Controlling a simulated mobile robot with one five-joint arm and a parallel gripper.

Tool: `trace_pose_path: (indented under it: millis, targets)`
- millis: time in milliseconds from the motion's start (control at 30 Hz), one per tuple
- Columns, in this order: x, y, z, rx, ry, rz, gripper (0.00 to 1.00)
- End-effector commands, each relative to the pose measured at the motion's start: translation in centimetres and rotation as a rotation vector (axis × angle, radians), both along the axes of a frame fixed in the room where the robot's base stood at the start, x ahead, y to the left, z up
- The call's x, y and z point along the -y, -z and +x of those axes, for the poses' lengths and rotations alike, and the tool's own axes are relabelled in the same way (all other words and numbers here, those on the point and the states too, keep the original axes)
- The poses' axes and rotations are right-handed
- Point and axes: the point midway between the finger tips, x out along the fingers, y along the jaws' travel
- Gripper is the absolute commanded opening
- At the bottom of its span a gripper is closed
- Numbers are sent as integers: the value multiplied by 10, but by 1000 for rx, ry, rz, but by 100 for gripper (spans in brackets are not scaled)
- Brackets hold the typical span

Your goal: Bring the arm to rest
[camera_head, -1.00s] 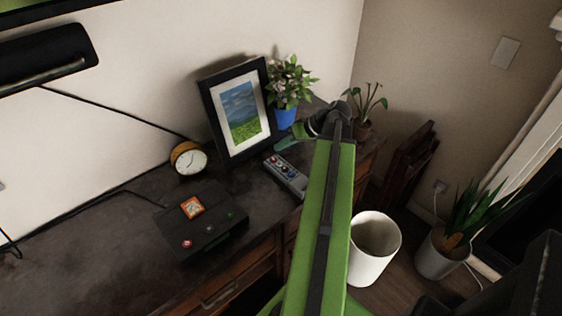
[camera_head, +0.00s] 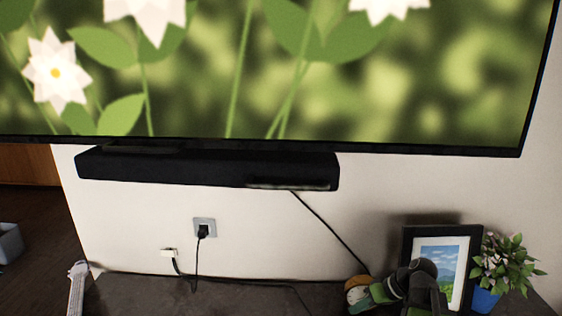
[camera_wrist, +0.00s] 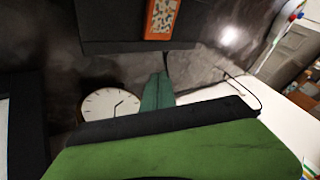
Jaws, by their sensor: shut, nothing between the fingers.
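My gripper (camera_wrist: 160,78) shows in the wrist view as narrow teal fingers, shut and with nothing held, beyond the green and black arm housing. It is over the dark desk top (camera_wrist: 60,55), between the round clock (camera_wrist: 110,103) and a black box (camera_wrist: 115,30) with an orange-framed piece (camera_wrist: 162,18) on it. I cannot tell how high it is above the desk. In the head view my folded arm is low at the right, in front of the picture frame (camera_head: 408,245) and the clock (camera_head: 357,298); the fingers cannot be made out there.
A large television (camera_head: 300,145) fills the top of the head view, with a black soundbar (camera_head: 200,170) below it. A plant in a blue pot (camera_head: 485,300) stands right of the frame. A socket with a plug (camera_head: 204,229) is on the wall. The desk's left part (camera_head: 130,295) looks clear.

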Motion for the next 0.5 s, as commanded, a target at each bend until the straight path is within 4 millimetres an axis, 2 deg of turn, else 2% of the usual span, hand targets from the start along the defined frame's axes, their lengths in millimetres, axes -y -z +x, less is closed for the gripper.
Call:
trace_pose_path:
  millis: [33, 100, 200, 300, 367, 400, 500]
  targets:
    - [-41, 0, 0, -33, -61, -35, 0]
    - [-83, 6, -3, -84, -115, -92, 0]
    - [-128, 14, -12, -151, -155, -183, 0]
    - [-160, 20, -24, -214, -155, -292, 0]
    - [-168, 24, -32, -253, -117, -371, 0]
    - [-163, 27, -37, -281, -60, -433, 0]
    - [-130, 31, -40, -336, 115, -526, 0]
